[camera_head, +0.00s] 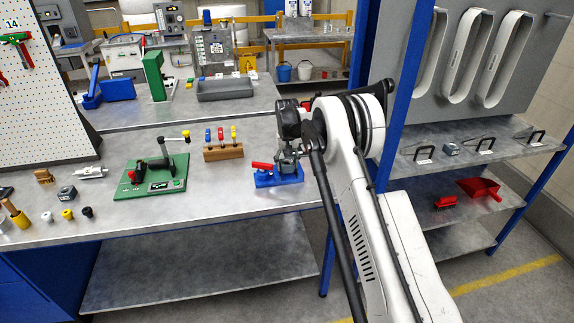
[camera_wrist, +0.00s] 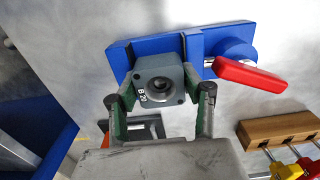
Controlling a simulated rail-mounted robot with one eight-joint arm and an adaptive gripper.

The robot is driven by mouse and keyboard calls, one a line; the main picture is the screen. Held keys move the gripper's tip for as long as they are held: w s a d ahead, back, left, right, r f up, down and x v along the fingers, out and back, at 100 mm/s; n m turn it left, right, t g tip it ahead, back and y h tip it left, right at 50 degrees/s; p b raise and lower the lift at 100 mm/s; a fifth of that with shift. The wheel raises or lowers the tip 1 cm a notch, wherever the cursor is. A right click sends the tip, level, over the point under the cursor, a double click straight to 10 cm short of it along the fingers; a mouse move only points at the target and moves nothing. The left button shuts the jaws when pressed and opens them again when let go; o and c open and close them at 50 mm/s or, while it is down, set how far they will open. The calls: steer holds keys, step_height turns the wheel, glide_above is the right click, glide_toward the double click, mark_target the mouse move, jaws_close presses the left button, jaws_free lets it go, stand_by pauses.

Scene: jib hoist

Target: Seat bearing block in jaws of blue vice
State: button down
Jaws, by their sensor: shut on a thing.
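The blue vice (camera_head: 278,179) stands on the bench near its right end, with its red handle (camera_head: 262,166) to the left. In the wrist view the vice (camera_wrist: 152,48) lies across the top, with the red handle (camera_wrist: 248,76) at right. My gripper (camera_wrist: 160,98) is shut on the grey bearing block (camera_wrist: 147,80), which has a round bore and a "B20" mark. The block overlaps the vice body beside an upright blue jaw (camera_wrist: 193,46). I cannot tell whether it touches the vice floor. In the head view my gripper (camera_head: 288,156) is above the vice and mostly hides the block.
A wooden rack (camera_head: 223,152) with coloured-handled tools stands left of the vice. A green fixture board (camera_head: 150,178) lies farther left. Another grey block (camera_head: 67,194) sits at the bench's left. A blue post (camera_head: 359,60) and a side shelf (camera_head: 470,146) are to the right.

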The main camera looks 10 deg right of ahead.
steer(key=shift+f, duration=0.2)
steer(key=c, duration=0.9)
jaws_free()
steer(key=shift+r, duration=0.2)
steer(key=shift+c, duration=0.2)
steer(key=shift+r+p, duration=0.3)
steer(key=shift+r, duration=3.05)
